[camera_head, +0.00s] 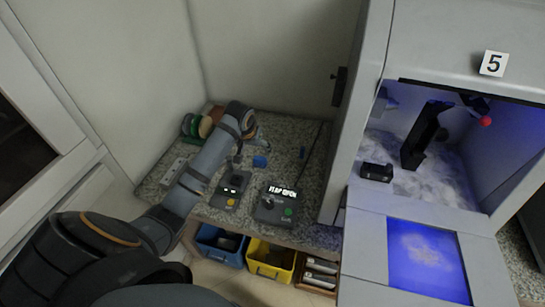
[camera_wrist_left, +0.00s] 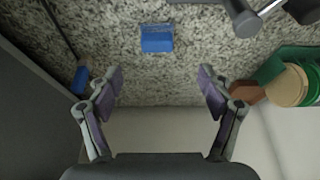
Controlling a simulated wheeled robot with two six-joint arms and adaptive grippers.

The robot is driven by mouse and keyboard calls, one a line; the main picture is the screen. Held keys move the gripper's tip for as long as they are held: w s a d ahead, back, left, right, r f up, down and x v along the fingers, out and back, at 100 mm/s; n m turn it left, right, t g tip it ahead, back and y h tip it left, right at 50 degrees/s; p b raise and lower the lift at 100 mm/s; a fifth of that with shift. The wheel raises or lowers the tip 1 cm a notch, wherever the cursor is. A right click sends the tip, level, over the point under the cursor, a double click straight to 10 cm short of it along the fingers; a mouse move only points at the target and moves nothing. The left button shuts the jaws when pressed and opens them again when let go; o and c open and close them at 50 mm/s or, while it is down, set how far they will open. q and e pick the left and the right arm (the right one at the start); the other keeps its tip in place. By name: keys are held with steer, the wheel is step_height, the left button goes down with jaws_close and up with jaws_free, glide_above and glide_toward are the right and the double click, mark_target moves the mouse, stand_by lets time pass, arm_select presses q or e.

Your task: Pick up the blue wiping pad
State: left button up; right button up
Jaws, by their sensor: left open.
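The blue wiping pad (camera_head: 260,161) lies flat on the speckled counter, just beyond the end of my left arm in the head view. In the left wrist view the pad (camera_wrist_left: 157,38) is at the top centre, on bare counter. My left gripper (camera_wrist_left: 161,72) is open and empty, its two fingers spread wide. The pad lies in line with the gap between the fingers but apart from them. In the head view the left gripper (camera_head: 250,131) is small and partly hidden by its own wrist. My right gripper does not show.
Two control boxes (camera_head: 273,205) stand on the counter (camera_head: 232,222). Round green and tan items (camera_wrist_left: 292,84) are at the wrist view's right. A small blue item (camera_wrist_left: 81,80) is by the left finger. A grey cabinet (camera_head: 350,150) borders the counter; bins (camera_head: 270,262) are below.

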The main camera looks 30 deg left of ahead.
mark_target(260, 157)
arm_select(q)
steer(key=x, duration=0.5)
steer(key=shift+f, duration=0.1)
steer(key=shift+w+d+f, duration=0.1)
steer(key=shift+f, duration=0.1)
steer(key=x, duration=0.3)
steer(key=shift+w+d+f, duration=0.1)
steer(key=shift+w+f, duration=0.05)
steer(key=shift+f, duration=0.15)
steer(key=shift+w+f, duration=0.25)
steer(key=shift+f, duration=0.1)
steer(key=shift+s+r, duration=0.15)
steer(key=c, duration=1.2)
steer(key=shift+r, duration=0.5)
steer(key=shift+c, duration=0.2)
steer(key=s+d+r+b, duration=0.1)
steer(key=s+d+r, duration=0.8)
steer(key=r, duration=0.3)
steer(key=shift+s+d, duration=0.3)
steer(key=shift+s, duration=0.25)
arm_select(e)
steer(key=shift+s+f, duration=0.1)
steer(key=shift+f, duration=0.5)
